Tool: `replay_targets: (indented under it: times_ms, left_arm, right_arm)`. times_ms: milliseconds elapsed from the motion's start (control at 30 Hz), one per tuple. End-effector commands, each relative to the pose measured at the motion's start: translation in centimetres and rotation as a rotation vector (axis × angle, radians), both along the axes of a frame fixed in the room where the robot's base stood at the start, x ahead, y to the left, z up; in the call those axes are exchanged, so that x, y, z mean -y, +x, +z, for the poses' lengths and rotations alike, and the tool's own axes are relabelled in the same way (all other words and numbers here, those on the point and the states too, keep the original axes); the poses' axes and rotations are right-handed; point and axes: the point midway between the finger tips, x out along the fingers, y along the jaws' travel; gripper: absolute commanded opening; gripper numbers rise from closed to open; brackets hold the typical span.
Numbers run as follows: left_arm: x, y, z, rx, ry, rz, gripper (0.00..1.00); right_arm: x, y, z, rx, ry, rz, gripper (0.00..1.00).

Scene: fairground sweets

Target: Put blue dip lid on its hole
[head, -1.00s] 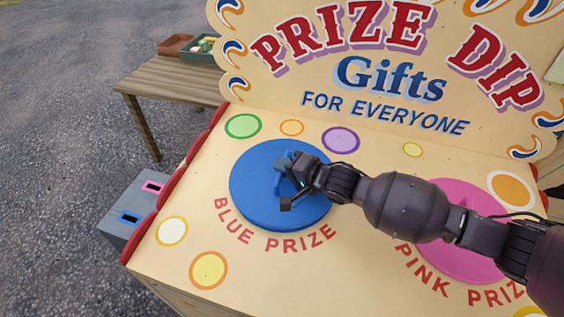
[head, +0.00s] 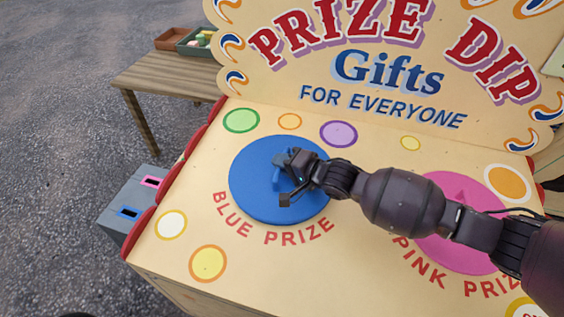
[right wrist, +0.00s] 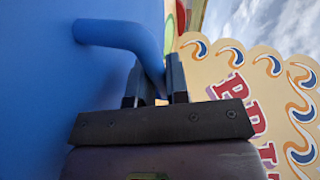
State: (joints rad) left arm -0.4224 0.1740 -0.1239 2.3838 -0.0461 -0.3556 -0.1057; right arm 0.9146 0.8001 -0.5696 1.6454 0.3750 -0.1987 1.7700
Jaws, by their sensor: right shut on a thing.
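The blue dip lid (head: 258,200) is a round blue disc at the BLUE PRIZE lettering on the cream prize dip top. In the head view it appears to lie flat and covers the place where its hole would be, so no hole shows. My right gripper (head: 284,178) is over the lid's middle and shut on its blue handle (right wrist: 118,33). In the right wrist view the fingers (right wrist: 155,88) sit on either side of the bent handle bar, with the lid face filling the left. My left gripper is not in view.
The pink lid (head: 455,235) lies on the right, partly behind my right arm. The upright sign board (head: 395,85) stands at the back. A wooden table (head: 170,78) with trays and a grey box (head: 137,205) with slots are to the left.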

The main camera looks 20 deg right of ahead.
Motion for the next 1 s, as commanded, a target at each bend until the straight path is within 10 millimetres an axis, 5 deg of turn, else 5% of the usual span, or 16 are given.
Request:
replay_targets:
  times_ms: [1000]
  left_arm:
    - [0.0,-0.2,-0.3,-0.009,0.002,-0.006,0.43]
  right_arm:
    - [0.0,0.1,-0.9,0.002,0.003,0.0,0.0]
